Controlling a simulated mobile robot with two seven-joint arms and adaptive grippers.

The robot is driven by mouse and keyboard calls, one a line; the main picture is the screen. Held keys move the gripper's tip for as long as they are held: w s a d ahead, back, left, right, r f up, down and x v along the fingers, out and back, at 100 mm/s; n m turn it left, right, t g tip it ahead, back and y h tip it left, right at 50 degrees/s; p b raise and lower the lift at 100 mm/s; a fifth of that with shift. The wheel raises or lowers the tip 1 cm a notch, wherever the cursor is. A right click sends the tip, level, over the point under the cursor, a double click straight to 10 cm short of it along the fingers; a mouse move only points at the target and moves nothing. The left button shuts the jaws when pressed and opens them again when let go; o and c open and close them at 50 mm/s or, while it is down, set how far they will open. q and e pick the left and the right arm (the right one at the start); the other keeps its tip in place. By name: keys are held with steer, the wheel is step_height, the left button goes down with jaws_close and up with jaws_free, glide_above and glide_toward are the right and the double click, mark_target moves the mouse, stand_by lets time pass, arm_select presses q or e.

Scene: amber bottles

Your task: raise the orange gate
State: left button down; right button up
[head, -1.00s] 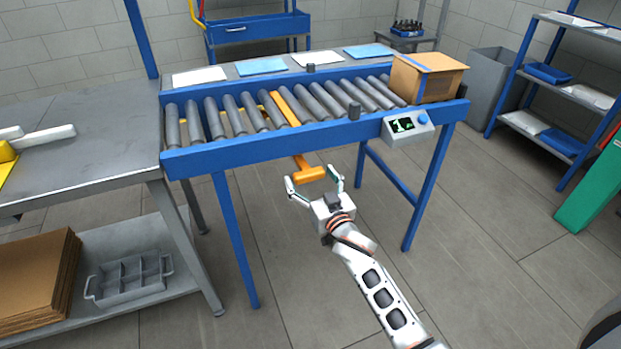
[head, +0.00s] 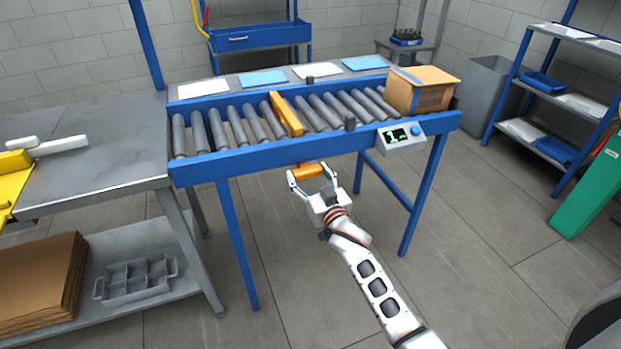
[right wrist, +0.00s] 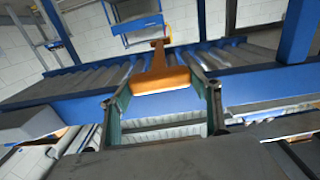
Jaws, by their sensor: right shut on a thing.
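The orange gate (head: 284,112) is a bar standing across the roller conveyor (head: 225,163), its top showing above the rollers. Its orange handle (head: 308,171) sticks out in front, just under the blue front rail. My right gripper (head: 309,178) is at the handle from the front, with a finger at each end, shut on it. In the right wrist view the handle (right wrist: 160,80) lies between the two fingers, and the gate's bar runs up away from it. My left gripper is not in view.
A grey metal table (head: 105,150) stands at the left, holding yellow and white items. Open floor lies around my right arm.

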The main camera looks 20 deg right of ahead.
steer(key=shift+w+r, duration=0.1)
steer(key=shift+r, duration=0.25)
steer(key=o, duration=1.6)
steer(key=shift+f, duration=0.1)
steer(key=s, duration=1.2)
steer(key=shift+s+d, duration=0.1)
steer(key=shift+d, duration=0.1)
